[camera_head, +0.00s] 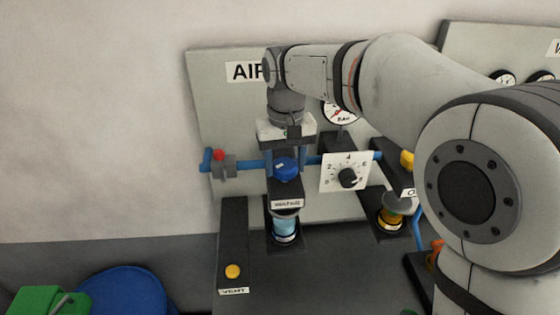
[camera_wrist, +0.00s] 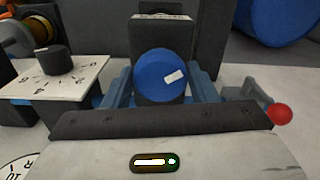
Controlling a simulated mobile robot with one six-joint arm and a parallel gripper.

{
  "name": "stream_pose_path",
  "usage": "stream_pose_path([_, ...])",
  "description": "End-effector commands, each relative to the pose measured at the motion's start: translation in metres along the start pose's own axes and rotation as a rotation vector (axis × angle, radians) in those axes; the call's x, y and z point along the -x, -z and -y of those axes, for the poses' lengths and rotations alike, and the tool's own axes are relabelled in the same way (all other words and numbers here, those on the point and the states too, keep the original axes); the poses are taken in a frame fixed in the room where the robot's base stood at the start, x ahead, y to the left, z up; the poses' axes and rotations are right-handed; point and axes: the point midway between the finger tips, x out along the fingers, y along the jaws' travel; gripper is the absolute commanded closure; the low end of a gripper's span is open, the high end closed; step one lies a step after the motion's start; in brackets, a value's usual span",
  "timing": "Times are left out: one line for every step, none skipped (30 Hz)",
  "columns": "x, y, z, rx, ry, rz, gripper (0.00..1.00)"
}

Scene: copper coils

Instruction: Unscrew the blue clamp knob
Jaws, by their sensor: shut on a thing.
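The blue clamp knob (camera_head: 286,168) sits on top of the dark clamp block, above a clear cylinder with light blue contents (camera_head: 285,226). My gripper (camera_head: 286,166) comes down from above with one finger on each side of the knob. In the wrist view the blue knob (camera_wrist: 162,77) shows a white mark pointing right and slightly up. The two grey-blue fingers of my gripper (camera_wrist: 165,85) flank it and are shut on it. The clamp's lower part is partly hidden by the label plate.
A white dial plate with a black knob (camera_head: 348,178) stands just right of my gripper. A red-knobbed valve (camera_head: 219,156) is to the left on the blue pipe. A yellow vent button (camera_head: 233,271) is at the lower left. A gauge (camera_head: 341,112) is behind.

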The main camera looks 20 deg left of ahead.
Motion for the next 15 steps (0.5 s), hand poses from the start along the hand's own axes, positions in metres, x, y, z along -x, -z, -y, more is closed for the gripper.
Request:
stream_pose_path([0.0023,0.0013,0.0009,0.043,0.002,-0.007,0.71])
stream_pose_path([0.0024,0.0013,0.0010,0.072,0.002,-0.008,0.71])
stream_pose_path([0.0025,0.0014,0.0012,0.110,0.002,-0.008,0.71])
stream_pose_path([0.0026,0.0014,0.0013,0.139,0.002,-0.008,0.71])
stream_pose_path([0.0027,0.0015,0.0014,0.167,0.002,-0.009,0.71])
stream_pose_path([0.0028,0.0015,0.0015,0.205,0.002,-0.009,0.71])
stream_pose_path([0.0029,0.0016,0.0017,0.234,0.002,-0.010,0.71])
stream_pose_path([0.0030,0.0016,0.0018,0.263,0.002,-0.010,0.71])
stream_pose_path([0.0031,0.0017,0.0019,0.301,0.002,-0.010,0.71])
stream_pose_path([0.0032,0.0017,0.0020,0.329,0.002,-0.011,0.71])
stream_pose_path([0.0033,0.0017,0.0021,0.358,0.002,-0.011,0.71])
stream_pose_path([0.0034,0.0018,0.0023,0.396,0.002,-0.012,0.71])
stream_pose_path([0.0035,0.0018,0.0024,0.425,0.002,-0.012,0.71])
stream_pose_path([0.0036,0.0019,0.0025,0.453,0.002,-0.012,0.71])
stream_pose_path([0.0036,0.0019,0.0026,0.491,0.002,-0.013,0.71])
